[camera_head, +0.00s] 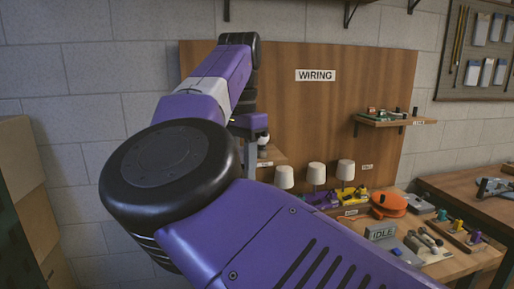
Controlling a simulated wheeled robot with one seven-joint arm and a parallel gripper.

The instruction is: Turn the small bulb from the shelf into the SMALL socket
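My arm crosses the left and middle of the head view. Its end, my gripper (250,122), is in front of the wooden panel, beside a small shelf (272,157) that is partly hidden by my arm. A small white, rounded thing (263,138) shows just below my gripper, over that shelf. It may be the small bulb, but it is too small to be sure or to tell whether the gripper touches it. The fingers cannot be made out. No socket marked SMALL can be read; the labels under the lamps are too small.
Three white-topped lamps (316,173) stand in a row on the workbench (452,266). An orange thing (388,204), an IDLE sign (381,232) and several small parts lie to their right. Another shelf (392,122) holds small items. The WIRING panel (330,110) stands behind.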

